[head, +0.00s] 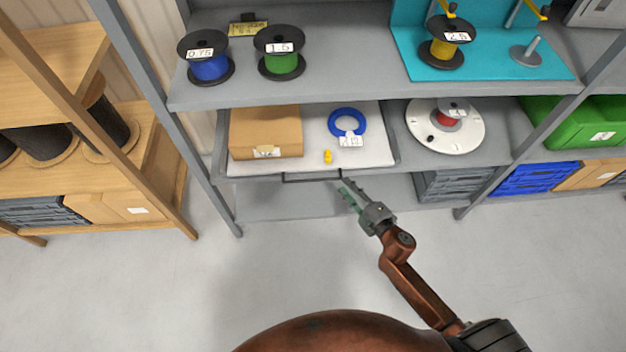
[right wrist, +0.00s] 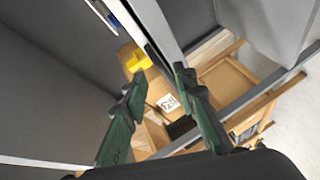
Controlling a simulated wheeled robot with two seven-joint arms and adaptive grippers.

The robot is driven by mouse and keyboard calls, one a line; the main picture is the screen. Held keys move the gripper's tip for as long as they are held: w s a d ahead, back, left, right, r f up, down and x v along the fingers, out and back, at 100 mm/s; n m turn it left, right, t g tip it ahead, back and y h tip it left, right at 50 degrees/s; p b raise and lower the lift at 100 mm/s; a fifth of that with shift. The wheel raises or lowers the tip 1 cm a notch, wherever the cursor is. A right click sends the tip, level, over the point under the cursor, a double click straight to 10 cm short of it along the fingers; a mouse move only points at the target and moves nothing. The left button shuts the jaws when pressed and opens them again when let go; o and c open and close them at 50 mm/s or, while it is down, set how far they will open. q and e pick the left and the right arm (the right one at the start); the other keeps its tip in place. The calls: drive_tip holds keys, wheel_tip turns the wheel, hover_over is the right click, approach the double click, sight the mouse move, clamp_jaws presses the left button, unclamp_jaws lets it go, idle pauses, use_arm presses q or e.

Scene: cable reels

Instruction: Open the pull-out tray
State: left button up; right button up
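The pull-out tray (head: 375,163) sits on the middle shelf level, with a grey rim and a pale liner. Its front lies about level with the shelf's front edge. A thin dark bar handle (head: 312,179) runs along its front. A cardboard box (head: 266,133), a blue cable ring (head: 346,121) and a small yellow piece (head: 328,157) lie in it. My right gripper (head: 346,190) is just off the handle's right end. Its two green fingers stand apart in the right wrist view (right wrist: 157,100), with nothing clearly gripped between them. My left gripper is out of view.
Blue (head: 209,67) and green (head: 282,63) reels stand on the shelf above. Grey crates (head: 455,185) sit lower right. A wooden rack (head: 150,160) stands left. The floor in front is clear.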

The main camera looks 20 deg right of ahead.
sight(311, 180)
drive_tip(key=shift+w+a+f+n+g+y+b, duration=0.3)
drive_tip(key=shift+w+a+n+y, duration=0.6)
drive_tip(key=shift+w+a, duration=0.65)
drive_tip(key=shift+w+a+f+n+g+y+b, duration=0.15)
drive_tip(key=shift+w+a+n+y+b, duration=0.45)
drive_tip(key=shift+w+a+n, duration=0.85)
drive_tip(key=shift+w+a+f+n+g+y+b, duration=0.2)
drive_tip(key=shift+w+a+n+y, duration=0.6)
drive_tip(key=shift+a, duration=1.25)
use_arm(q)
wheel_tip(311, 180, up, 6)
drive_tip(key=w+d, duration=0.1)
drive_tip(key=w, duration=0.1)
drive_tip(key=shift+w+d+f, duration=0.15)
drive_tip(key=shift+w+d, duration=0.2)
use_arm(e)
drive_tip(key=shift+w+m, duration=0.25)
drive_tip(key=shift+m, duration=0.1)
clamp_jaws()
